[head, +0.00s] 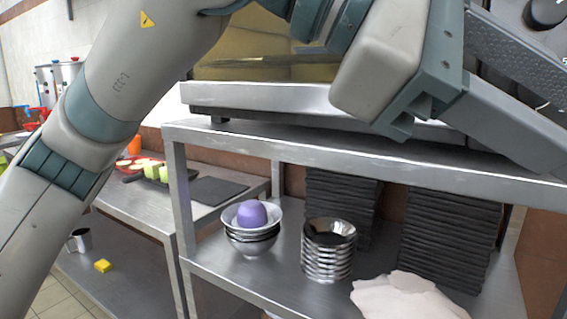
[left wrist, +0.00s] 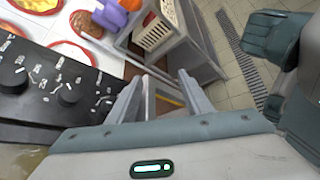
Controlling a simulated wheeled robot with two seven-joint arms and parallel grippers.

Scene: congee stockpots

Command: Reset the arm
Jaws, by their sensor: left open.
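My left arm (head: 100,90) enters from the left of the head view and reaches across the top. Its left gripper (head: 540,115) is at the upper right, in front of the steel shelf unit's upper level. The fingers are spread, with nothing visible between them. In the left wrist view the left gripper (left wrist: 160,95) is also open and empty, with a grey shelf frame and the tiled floor behind its fingers. My right gripper is in neither view.
The steel shelf (head: 290,145) holds stacked bowls (head: 252,245), metal bowls (head: 328,262), black trays (head: 450,240) and a white cloth (head: 405,298) below. Tiled floor (left wrist: 235,85) is clear.

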